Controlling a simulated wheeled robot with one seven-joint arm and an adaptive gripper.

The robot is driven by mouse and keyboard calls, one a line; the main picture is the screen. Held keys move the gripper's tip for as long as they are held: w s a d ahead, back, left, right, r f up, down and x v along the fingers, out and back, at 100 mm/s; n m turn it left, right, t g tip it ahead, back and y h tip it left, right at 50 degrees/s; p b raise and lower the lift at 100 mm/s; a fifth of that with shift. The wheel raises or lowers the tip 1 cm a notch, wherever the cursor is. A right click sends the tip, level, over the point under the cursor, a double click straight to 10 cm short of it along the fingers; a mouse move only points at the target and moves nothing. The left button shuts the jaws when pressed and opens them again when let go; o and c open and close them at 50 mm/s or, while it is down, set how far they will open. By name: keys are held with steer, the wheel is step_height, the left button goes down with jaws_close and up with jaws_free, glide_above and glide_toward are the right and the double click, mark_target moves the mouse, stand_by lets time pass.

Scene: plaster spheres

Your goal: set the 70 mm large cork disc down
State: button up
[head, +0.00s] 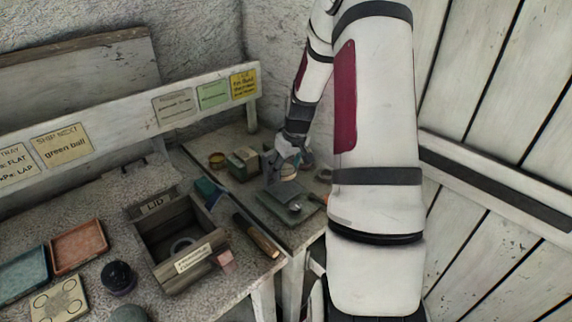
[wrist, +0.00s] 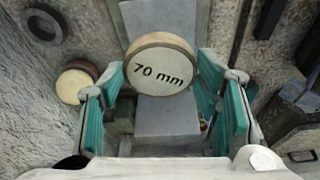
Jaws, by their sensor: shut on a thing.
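The large cork disc (wrist: 160,68), a round pale-faced disc with a tan rim marked "70 mm", is between the teal fingers of my gripper (wrist: 162,80) in the wrist view. The gripper is shut on it. A grey surface (wrist: 165,122) lies behind the disc; I cannot tell whether the disc touches it. In the head view my gripper (head: 287,168) is low over the back bench, just behind a dark flat plate (head: 272,207). The disc is too small there to make out clearly.
A second, smaller round disc (wrist: 75,85) and a grey ring (wrist: 42,24) lie to the left in the wrist view. In the head view a green box (head: 243,161) stands left of my gripper. An open wooden box (head: 148,247) stands on the front bench.

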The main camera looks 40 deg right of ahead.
mark_target(284, 188)
steer(key=shift+f+b, duration=0.5)
steer(key=shift+f, duration=2.05)
steer(key=shift+f, duration=0.7)
stand_by(0.3)
steer(key=o, duration=0.9)
steer(key=shift+c, duration=0.2)
steer(key=shift+r, duration=0.1)
steer(key=shift+r+p, duration=1.25)
steer(key=shift+r, duration=0.75)
